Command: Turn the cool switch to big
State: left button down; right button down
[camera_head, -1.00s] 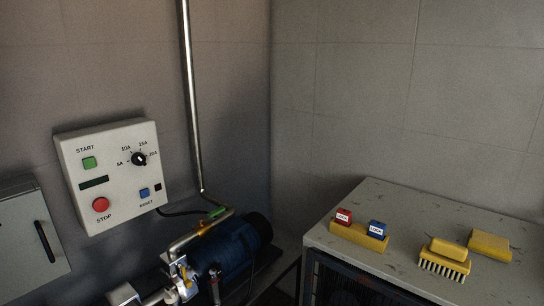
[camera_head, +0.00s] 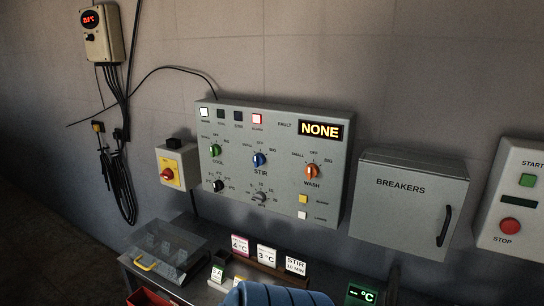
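The cool switch (camera_head: 214,151) is a green knob at the left of the grey control panel (camera_head: 230,195). SMALL, OFF and BIG marks stand around it, small and blurred. Its pointer looks roughly upright, near OFF, but it is too small to be sure. To its right are the blue stir knob (camera_head: 259,160) and the orange wash knob (camera_head: 312,172). The panel's display (camera_head: 320,130) reads NONE. Neither of my grippers is in view.
Below stand a clear bin (camera_head: 165,252), several label cards (camera_head: 267,254) and a blue ribbed object (camera_head: 275,294). The wall before the panel looks unobstructed.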

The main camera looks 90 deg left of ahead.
aim_at(215, 151)
jog(key=u, duration=2.8)
